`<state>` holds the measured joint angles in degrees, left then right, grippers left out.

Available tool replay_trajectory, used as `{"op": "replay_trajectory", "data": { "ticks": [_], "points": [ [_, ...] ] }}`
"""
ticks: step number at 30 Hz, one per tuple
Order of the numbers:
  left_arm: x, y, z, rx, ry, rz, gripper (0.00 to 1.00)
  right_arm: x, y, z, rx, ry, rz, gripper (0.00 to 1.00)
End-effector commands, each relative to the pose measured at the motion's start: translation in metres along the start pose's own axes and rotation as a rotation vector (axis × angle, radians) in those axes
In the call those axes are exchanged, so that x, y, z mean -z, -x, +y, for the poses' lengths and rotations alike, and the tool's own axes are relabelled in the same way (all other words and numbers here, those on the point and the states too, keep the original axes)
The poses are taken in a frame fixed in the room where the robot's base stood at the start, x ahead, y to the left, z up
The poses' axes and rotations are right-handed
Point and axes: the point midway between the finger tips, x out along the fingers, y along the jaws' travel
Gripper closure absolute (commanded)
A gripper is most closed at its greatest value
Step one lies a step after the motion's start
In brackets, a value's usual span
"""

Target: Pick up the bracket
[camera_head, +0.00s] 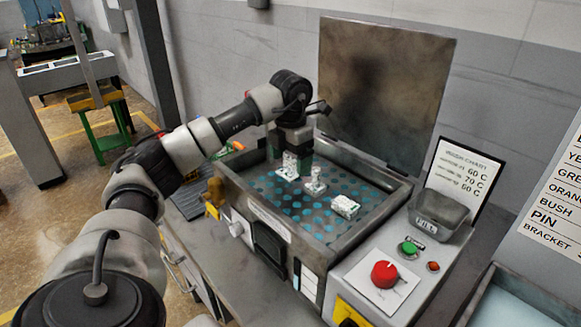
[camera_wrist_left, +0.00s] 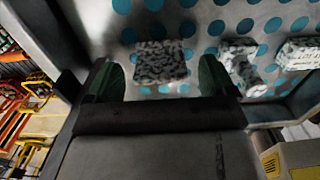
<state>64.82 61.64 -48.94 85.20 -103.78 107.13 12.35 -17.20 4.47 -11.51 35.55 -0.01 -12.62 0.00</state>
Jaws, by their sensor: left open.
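My left gripper (camera_head: 294,146) reaches down into the open tank, over the leftmost of three white, grey-speckled parts. That part (camera_head: 289,168) looks L-shaped, with an upright piece and a flat foot, and fits a bracket. In the left wrist view this part (camera_wrist_left: 162,62) lies between the two spread, green-padded fingertips (camera_wrist_left: 161,80), with a gap on each side. The fingers are open and hold nothing. A smaller stepped part (camera_head: 315,183) and a blocky part (camera_head: 345,206) stand to its right. My right gripper is not in view.
The tank floor (camera_head: 304,220) is dark with blue dots, inside raised metal walls. An open lid (camera_head: 383,75) stands behind. A grey bin (camera_head: 440,209) and a panel with a red knob (camera_head: 384,274) are at the right. The front of the tank floor is clear.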

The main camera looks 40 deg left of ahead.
Motion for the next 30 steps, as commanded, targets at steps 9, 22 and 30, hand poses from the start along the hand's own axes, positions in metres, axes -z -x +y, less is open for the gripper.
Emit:
{"op": "replay_trajectory", "data": {
  "ticks": [9,22,30],
  "points": [
    [0.000,0.000,0.000,0.000,0.000,0.000,0.44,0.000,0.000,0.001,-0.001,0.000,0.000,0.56],
    [0.000,0.001,0.000,0.000,0.000,-0.002,0.76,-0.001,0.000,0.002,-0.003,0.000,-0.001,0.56],
    [-0.001,0.019,0.000,0.001,0.000,-0.005,0.76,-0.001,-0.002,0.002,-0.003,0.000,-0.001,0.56]
  ]
}}
